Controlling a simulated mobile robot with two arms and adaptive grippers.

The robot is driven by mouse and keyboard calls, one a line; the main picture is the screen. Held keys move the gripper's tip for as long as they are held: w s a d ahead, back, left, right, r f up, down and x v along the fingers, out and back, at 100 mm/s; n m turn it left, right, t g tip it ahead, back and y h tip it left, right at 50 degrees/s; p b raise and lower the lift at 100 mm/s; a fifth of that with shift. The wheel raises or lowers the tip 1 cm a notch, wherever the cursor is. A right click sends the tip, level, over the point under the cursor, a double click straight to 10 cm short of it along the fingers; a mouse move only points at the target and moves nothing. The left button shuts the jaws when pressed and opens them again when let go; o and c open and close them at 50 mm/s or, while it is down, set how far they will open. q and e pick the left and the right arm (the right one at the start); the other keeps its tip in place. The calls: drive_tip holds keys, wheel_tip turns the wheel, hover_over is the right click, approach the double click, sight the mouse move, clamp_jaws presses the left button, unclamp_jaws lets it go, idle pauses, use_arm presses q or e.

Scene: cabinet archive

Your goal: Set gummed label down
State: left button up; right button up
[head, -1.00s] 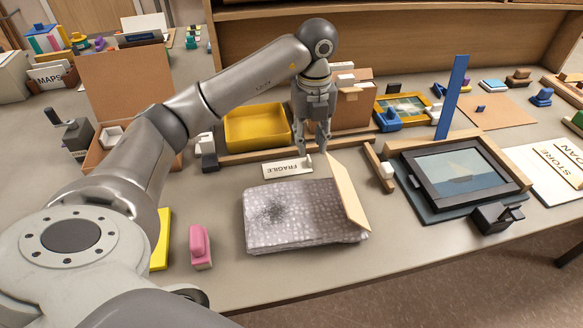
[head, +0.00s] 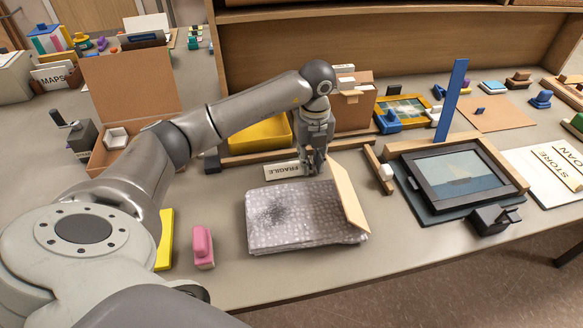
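The gummed label (head: 284,170), a white strip reading FRAGILE, is at the table's middle, just behind the speckled grey wrapped parcel (head: 300,218). My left gripper (head: 311,170) reaches down at the label's right end, fingers close together, and appears shut on that end. The fingers partly hide the end, and I cannot tell whether the label touches the table. A tan flap (head: 347,190) stands up at the parcel's right side, close to the fingers. My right gripper is not in view.
A yellow tray (head: 262,133) and a cardboard box (head: 353,108) stand behind the gripper. A wooden strip (head: 245,159) lies behind the label. A framed picture (head: 462,172) lies right; a pink stamp (head: 203,246) stands front left.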

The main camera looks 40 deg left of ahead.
use_arm(q)
clamp_jaws()
drive_tip(key=shift+r, duration=0.1)
